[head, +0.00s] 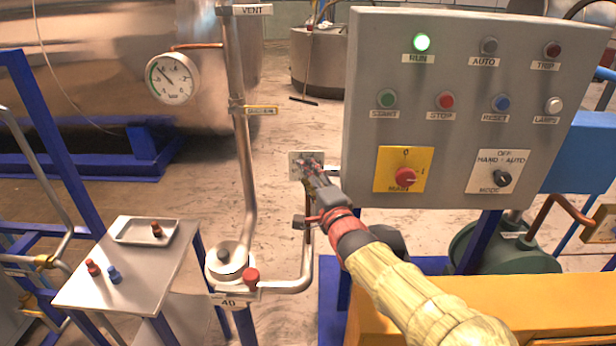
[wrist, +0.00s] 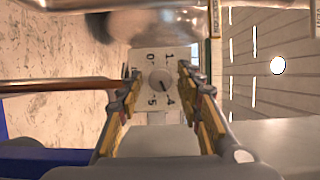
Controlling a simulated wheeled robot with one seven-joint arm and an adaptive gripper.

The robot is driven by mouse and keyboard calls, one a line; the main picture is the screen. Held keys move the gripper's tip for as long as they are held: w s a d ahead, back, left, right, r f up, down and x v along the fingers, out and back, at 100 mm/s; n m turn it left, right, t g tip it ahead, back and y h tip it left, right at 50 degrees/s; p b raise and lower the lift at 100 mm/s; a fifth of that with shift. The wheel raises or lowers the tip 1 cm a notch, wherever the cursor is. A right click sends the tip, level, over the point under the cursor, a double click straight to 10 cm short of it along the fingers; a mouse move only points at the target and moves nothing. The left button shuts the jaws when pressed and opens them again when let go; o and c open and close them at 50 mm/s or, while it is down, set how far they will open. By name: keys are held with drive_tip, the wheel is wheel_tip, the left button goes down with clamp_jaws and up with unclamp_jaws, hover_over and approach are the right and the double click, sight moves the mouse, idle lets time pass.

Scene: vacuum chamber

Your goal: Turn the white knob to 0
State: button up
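The white knob (wrist: 159,79) is round and sits on a pale plate (wrist: 158,58) with printed numbers. In the wrist view I read 0 and 1 above it and 5 and 4 below it. Its dark pointer mark seems to aim at the 4. My gripper (wrist: 160,74) is open, with one finger to the left and one to the right of the knob. I cannot tell whether they touch it. In the head view my gripper (head: 312,168) is at the small plate (head: 293,157) and hides the knob.
A grey control panel (head: 470,130) with lamps, buttons and switches stands close to the right of my gripper. A vertical pipe (head: 240,130) with a gauge (head: 172,78) is to the left. A small table (head: 150,270) stands at the lower left.

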clamp_jaws()
